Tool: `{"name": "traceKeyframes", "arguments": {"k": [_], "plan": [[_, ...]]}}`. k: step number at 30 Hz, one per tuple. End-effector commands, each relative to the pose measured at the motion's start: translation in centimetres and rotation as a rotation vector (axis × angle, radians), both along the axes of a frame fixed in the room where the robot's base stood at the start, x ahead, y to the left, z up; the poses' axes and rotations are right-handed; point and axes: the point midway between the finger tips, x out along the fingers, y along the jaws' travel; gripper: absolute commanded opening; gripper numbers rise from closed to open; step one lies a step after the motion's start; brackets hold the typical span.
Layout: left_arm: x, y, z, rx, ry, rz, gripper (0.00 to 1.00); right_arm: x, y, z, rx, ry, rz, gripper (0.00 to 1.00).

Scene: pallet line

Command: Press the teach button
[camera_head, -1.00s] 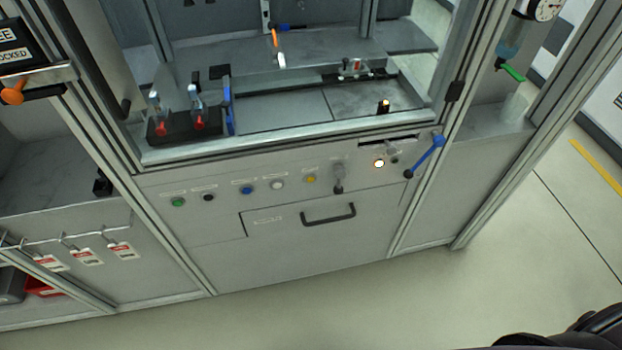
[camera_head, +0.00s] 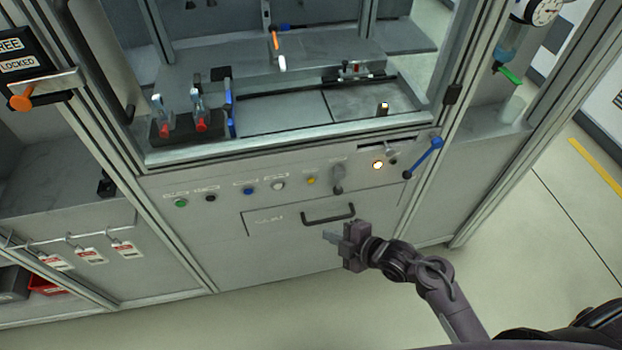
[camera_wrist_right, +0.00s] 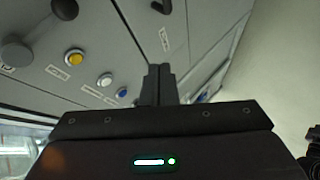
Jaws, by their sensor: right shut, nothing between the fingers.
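A row of buttons runs along the panel below the station window: green (camera_head: 180,203), black (camera_head: 210,198), blue (camera_head: 249,191), white (camera_head: 278,186) and yellow (camera_head: 311,181). Their labels are too small to read, so I cannot tell which is the teach button. In the right wrist view the yellow button (camera_wrist_right: 74,57), white button (camera_wrist_right: 104,79) and blue button (camera_wrist_right: 122,93) show upside down. My right gripper (camera_head: 328,237) is shut and empty, in front of the drawer and below the buttons in the head view. Its closed fingers (camera_wrist_right: 158,84) touch nothing visible. My left gripper is out of view.
Right of the yellow button are a grey rotary knob (camera_head: 338,176), a lit round lamp (camera_head: 378,165) and a blue lever (camera_head: 424,157). A black drawer handle (camera_head: 328,215) sticks out below the buttons. Red-and-white tags (camera_head: 90,256) hang at the left. The floor in front is clear.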

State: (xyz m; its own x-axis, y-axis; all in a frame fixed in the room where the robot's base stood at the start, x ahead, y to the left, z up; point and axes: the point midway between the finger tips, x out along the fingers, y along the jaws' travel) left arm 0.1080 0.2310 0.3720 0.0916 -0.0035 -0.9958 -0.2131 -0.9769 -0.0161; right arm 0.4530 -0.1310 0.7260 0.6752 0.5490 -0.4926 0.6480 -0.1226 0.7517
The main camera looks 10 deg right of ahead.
Motion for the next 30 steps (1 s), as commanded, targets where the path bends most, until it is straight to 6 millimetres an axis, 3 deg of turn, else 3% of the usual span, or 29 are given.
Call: {"name": "traceKeyframes", "arguments": {"k": [3, 8, 22, 30], "plan": [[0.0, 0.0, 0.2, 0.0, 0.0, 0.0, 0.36, 0.4, 0.7, 3.5, -0.047, -0.101, 0.078, 0.0], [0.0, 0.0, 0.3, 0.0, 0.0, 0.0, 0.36, 0.5, 1.2, 5.7, -0.082, -0.173, 0.134, 0.0], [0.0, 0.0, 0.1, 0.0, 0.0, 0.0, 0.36, 0.8, 1.3, 6.0, -0.087, -0.184, 0.143, 0.0], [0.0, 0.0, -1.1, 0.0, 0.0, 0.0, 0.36, 3.9, 1.4, 5.9, -0.086, -0.188, 0.141, 0.0]]}}
